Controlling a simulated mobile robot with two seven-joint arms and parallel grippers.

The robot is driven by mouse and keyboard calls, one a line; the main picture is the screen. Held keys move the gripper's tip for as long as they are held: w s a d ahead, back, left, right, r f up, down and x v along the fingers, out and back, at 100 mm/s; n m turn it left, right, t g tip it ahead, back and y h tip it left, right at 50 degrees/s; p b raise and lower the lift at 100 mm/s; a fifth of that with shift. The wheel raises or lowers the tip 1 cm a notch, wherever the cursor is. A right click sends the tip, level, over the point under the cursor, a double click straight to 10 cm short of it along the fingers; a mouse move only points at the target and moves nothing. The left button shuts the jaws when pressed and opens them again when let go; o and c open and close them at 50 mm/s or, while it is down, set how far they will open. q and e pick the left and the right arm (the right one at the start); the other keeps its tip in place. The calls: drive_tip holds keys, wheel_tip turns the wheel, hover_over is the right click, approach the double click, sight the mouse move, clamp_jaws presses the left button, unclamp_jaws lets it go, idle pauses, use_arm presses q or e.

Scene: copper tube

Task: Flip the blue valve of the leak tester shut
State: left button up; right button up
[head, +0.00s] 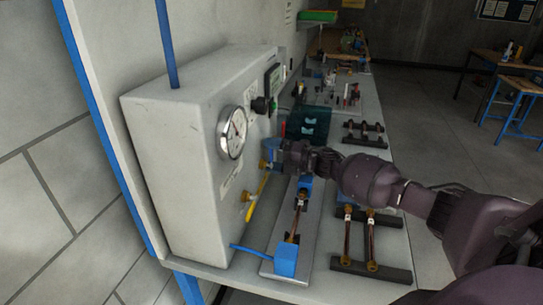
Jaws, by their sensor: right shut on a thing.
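The leak tester (190,160) is a large pale box at the left of the head view, with a round dial gauge (232,132) on its front face. The blue valve (270,145) is low on that face, right of the gauge, and mostly hidden by my right gripper. My right gripper (276,157) comes in from the right and is shut on the blue valve's handle. A yellow valve (256,200) sits lower on the same face, its handle slanted. My left gripper is not in view.
Below my right gripper, a copper tube (296,222) lies in a fixture with blue end blocks (285,262). More copper tubes (372,240) lie on a dark rack at right. A dark teal bin (309,124) stands behind.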

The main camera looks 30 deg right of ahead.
idle(0.3)
drive_tip(key=o, duration=1)
drive_tip(key=shift+d, duration=0.1)
drive_tip(key=shift+o, duration=0.2)
drive_tip(key=b+v, duration=0.1)
drive_tip(key=v, duration=0.9)
drive_tip(key=shift+s+d, duration=0.2)
drive_tip(key=shift+s, duration=0.1)
